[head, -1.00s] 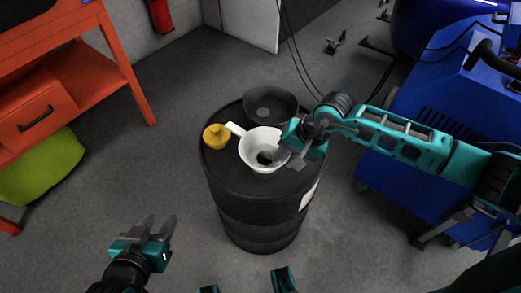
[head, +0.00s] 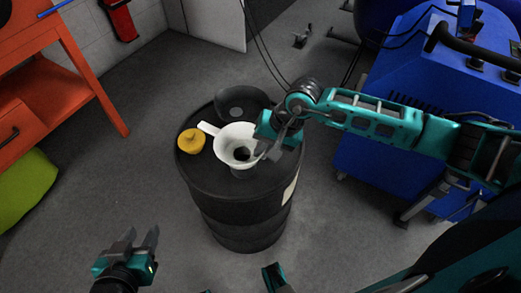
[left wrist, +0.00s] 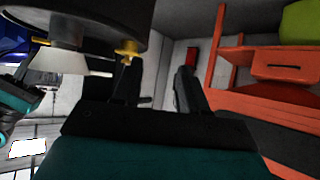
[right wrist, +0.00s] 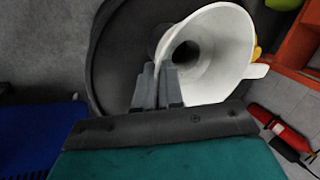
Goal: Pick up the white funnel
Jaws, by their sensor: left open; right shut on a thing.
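The white funnel (head: 231,140) is above the top of the black drum (head: 243,208), with its wide mouth up and its handle pointing to the upper left. My right gripper (head: 272,148) is shut on the funnel's right rim. In the right wrist view the fingers (right wrist: 157,88) pinch the rim of the funnel (right wrist: 222,60). From these views I cannot tell whether the funnel touches the drum top. My left gripper (head: 138,245) is open and empty, low at the left, away from the drum. In the left wrist view its fingers (left wrist: 153,88) are apart.
A yellow cap-like piece (head: 191,141) and a dark round bowl (head: 240,100) stand on the drum beside the funnel. An orange bench (head: 85,85) is at the left, a blue machine (head: 400,75) at the right. The floor around the drum is clear.

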